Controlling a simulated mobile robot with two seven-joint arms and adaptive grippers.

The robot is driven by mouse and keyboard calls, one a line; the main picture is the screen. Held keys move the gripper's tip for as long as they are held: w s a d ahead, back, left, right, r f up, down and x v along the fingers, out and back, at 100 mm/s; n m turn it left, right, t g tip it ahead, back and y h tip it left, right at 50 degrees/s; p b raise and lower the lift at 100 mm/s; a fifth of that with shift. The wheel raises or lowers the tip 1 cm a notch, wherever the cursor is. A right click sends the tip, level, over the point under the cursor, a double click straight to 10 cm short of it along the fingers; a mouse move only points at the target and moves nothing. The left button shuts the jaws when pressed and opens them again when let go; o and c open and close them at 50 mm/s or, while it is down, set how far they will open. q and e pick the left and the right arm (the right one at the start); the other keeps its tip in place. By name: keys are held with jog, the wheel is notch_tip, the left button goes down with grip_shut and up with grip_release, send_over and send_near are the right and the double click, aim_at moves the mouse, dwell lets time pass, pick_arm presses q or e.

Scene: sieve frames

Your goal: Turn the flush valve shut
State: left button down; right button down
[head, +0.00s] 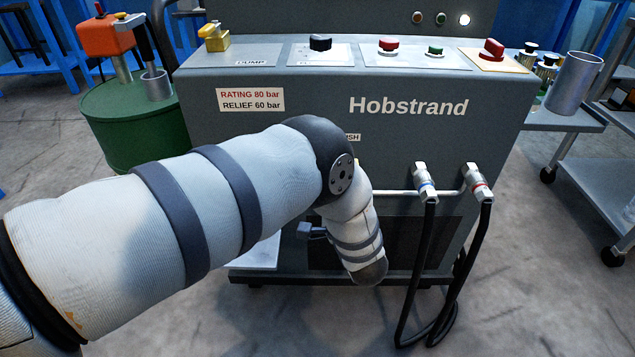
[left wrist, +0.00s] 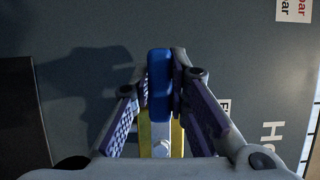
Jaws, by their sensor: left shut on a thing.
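The flush valve shows in the left wrist view as a blue handle (left wrist: 160,88) with a yellow part beside it. My left gripper (left wrist: 163,72) is shut on the blue handle, with one finger on each side. In the head view my left arm hides the valve and most or all of the gripper. Only the end of the valve's label (head: 352,137) shows past my arm, on the front of the grey Hobstrand unit (head: 500,115). My right gripper is in neither view.
Two black hoses hang from fittings (head: 425,183) right of my arm. Red, green and black knobs and a yellow dump valve (head: 214,37) sit on the unit's top. A green drum (head: 130,125) stands left, a cart with a metal mug (head: 574,82) right.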

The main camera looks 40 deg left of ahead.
pick_arm(q)
jog(key=c, duration=1.5)
grip_release()
jog(key=shift+s, duration=0.1)
jog(key=v, duration=1.2)
